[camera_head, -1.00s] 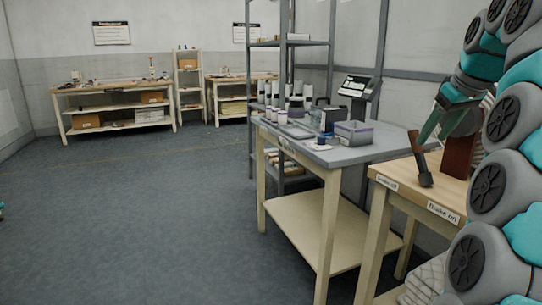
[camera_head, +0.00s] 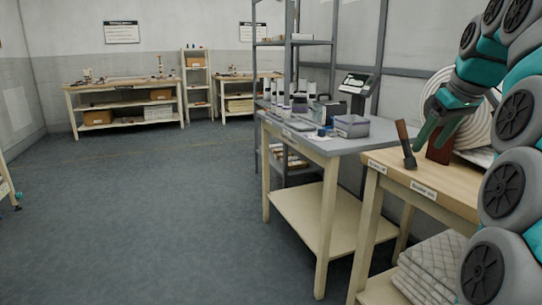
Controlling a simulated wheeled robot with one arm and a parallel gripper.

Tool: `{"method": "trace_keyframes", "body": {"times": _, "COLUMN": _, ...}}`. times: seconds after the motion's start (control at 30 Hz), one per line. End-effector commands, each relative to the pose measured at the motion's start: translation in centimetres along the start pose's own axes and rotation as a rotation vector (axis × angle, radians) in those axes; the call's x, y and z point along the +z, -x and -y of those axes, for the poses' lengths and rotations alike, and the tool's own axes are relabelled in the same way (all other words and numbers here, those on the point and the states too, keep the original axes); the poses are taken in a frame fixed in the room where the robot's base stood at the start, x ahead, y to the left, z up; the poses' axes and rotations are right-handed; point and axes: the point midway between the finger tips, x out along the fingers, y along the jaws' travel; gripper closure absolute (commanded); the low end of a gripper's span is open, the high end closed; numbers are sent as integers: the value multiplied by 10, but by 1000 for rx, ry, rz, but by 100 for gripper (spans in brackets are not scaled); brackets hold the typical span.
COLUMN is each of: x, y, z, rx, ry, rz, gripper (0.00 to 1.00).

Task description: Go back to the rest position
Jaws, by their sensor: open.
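My gripper (camera_head: 438,132) is at the right of the head view, above the wooden-topped table (camera_head: 456,183). A dark red-brown block (camera_head: 440,149) stands on the table behind the fingertips. A brown-handled tool with a dark lower end (camera_head: 405,145) stands tilted at the table's left edge, just left of the fingers. A large white roll with ringed layers (camera_head: 438,84) stands behind my gripper, partly hidden by my arm.
A grey-topped table (camera_head: 345,144) with a grey bin (camera_head: 351,126), small containers and a screen (camera_head: 356,82) stands left of the wooden table. Folded quilted sheets (camera_head: 436,268) lie on the wooden table's lower shelf. Benches (camera_head: 120,85) line the far wall. The floor at left is clear.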

Motion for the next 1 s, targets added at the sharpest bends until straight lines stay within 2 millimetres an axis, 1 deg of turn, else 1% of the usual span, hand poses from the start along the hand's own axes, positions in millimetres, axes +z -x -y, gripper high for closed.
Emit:
{"method": "trace_keyframes", "body": {"times": 0.17, "x": 6, "y": -9, "z": 22, "rx": -24, "ry": -4, "rz": 29, "gripper": 38}}
{"method": "trace_keyframes", "body": {"times": 0.27, "x": 13, "y": -16, "z": 40, "rx": -42, "ry": -7, "rz": 55, "gripper": 38}}
{"method": "trace_keyframes", "body": {"times": 0.37, "x": 24, "y": -26, "z": 62, "rx": -63, "ry": -13, "rz": 91, "gripper": 38}}
{"method": "trace_keyframes", "body": {"times": 0.47, "x": 40, "y": -37, "z": 88, "rx": -81, "ry": -23, "rz": 131, "gripper": 38}}
{"method": "trace_keyframes", "body": {"times": 0.5, "x": 49, "y": -43, "z": 100, "rx": -89, "ry": -26, "rz": 153, "gripper": 38}}
{"method": "trace_keyframes", "body": {"times": 0.57, "x": 62, "y": -49, "z": 116, "rx": -96, "ry": -33, "rz": 177, "gripper": 38}}
{"method": "trace_keyframes", "body": {"times": 0.63, "x": 78, "y": -58, "z": 134, "rx": -102, "ry": -42, "rz": 211, "gripper": 38}}
{"method": "trace_keyframes", "body": {"times": 0.77, "x": 115, "y": -74, "z": 166, "rx": -111, "ry": -60, "rz": 276, "gripper": 38}}
{"method": "trace_keyframes", "body": {"times": 0.87, "x": 146, "y": -84, "z": 188, "rx": -112, "ry": -76, "rz": 323, "gripper": 38}}
{"method": "trace_keyframes", "body": {"times": 0.9, "x": 161, "y": -89, "z": 197, "rx": -112, "ry": -84, "rz": 347, "gripper": 38}}
{"method": "trace_keyframes", "body": {"times": 0.97, "x": 181, "y": -95, "z": 209, "rx": -108, "ry": -95, "rz": 374, "gripper": 38}}
{"method": "trace_keyframes", "body": {"times": 1.0, "x": 196, "y": -99, "z": 217, "rx": -105, "ry": -102, "rz": 393, "gripper": 38}}
